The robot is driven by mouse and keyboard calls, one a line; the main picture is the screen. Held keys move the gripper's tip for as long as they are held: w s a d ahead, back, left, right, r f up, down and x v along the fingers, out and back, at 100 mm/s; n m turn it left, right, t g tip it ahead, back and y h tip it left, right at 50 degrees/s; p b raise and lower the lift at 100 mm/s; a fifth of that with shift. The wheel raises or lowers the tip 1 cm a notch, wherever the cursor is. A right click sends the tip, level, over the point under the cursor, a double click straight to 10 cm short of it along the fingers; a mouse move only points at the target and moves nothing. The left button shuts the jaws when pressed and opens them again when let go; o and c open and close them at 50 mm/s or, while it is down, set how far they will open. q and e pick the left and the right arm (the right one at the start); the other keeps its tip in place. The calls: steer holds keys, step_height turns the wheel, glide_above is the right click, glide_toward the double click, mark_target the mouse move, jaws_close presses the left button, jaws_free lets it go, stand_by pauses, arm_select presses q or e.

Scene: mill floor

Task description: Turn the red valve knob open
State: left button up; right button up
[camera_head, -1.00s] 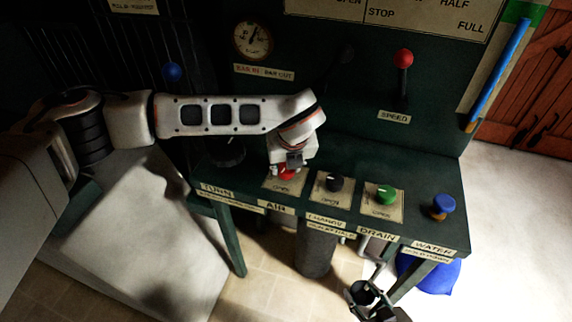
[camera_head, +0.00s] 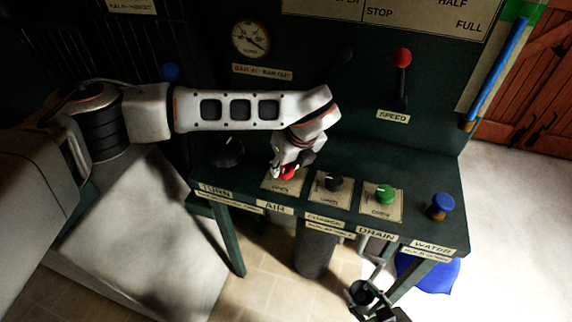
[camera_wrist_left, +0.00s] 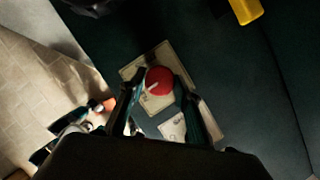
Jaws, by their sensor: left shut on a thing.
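The red valve knob (camera_head: 288,173) stands on a pale plate on the dark green console, above the AIR label. My left gripper (camera_head: 281,170) comes down on it from above and partly hides it. In the left wrist view the round red knob (camera_wrist_left: 159,81) lies between my two dark fingers, and the gripper is shut on it. A white mark on the knob runs toward the left finger. My right gripper (camera_head: 368,295) hangs in front of the console at the bottom edge, away from the knob; its jaw opening is unclear.
A dark round control (camera_head: 227,152) is to the left. A dial gauge (camera_head: 251,40) and a red-topped lever (camera_head: 402,58) are on the back panel.

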arm_select(q)
steer(key=o, duration=1.1)
steer(key=v, duration=1.2)
